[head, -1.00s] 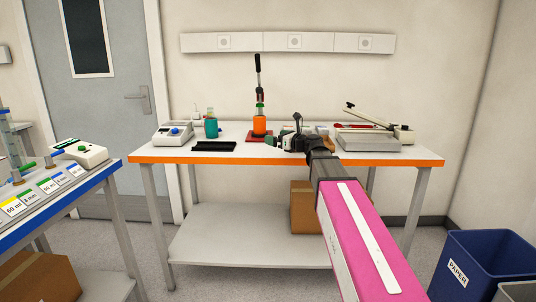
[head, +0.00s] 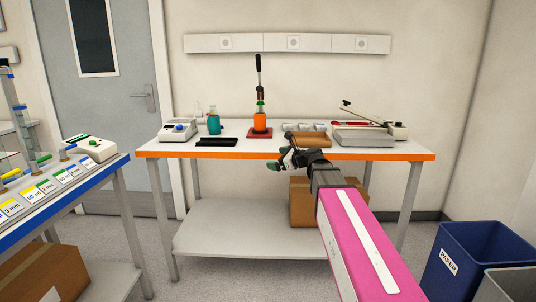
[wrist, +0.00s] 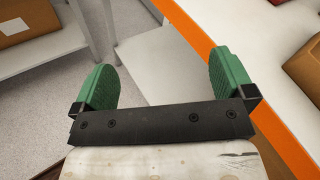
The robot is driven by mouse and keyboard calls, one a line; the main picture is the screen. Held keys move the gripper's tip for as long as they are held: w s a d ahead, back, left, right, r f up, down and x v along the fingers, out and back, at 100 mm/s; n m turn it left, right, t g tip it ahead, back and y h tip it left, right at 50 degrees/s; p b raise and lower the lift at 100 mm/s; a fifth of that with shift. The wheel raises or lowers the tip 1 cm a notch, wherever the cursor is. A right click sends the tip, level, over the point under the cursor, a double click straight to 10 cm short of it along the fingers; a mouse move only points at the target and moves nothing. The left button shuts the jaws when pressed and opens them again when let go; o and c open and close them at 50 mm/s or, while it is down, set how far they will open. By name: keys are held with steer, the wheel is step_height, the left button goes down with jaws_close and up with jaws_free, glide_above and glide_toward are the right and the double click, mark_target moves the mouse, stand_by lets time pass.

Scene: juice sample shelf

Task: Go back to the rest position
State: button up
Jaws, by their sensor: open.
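My gripper (head: 283,163) is at the front edge of the orange-edged bench (head: 300,155), just in front of it. In the wrist view its two green fingers (wrist: 168,85) are wide apart with nothing between them. Beyond them show the floor, the lower shelf and the bench's orange edge. An orange juice bottle (head: 260,118) stands upright on a red base under a black-handled press (head: 259,75), apart from my gripper. A teal bottle (head: 213,122) stands further left on the bench.
A brown tray (head: 303,140), a black rack (head: 216,142) and a grey lever device (head: 362,136) sit on the bench. A blue-edged table (head: 60,190) is at left. A blue paper bin (head: 470,255) is at right. A cardboard box (head: 300,205) stands under the bench.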

steer(key=s+d+f+n+g+h, duration=0.3)
steer(key=s+f+n, duration=0.4)
steer(key=f, duration=0.4)
steer(key=s+d+f+n+g+h, duration=0.3)
steer(key=s+d+f+n+h, duration=0.2)
steer(key=s+d+f+n, duration=0.2)
steer(key=s+d+f+n+g+h, duration=0.3)
steer(key=s+f+n, duration=0.4)
steer(key=f, duration=0.8)
steer(key=s+d+h, duration=0.1)
steer(key=s+d, duration=0.1)
steer(key=s, duration=0.1)
steer(key=shift+s+f+n, duration=0.3)
steer(key=shift+s+f, duration=0.05)
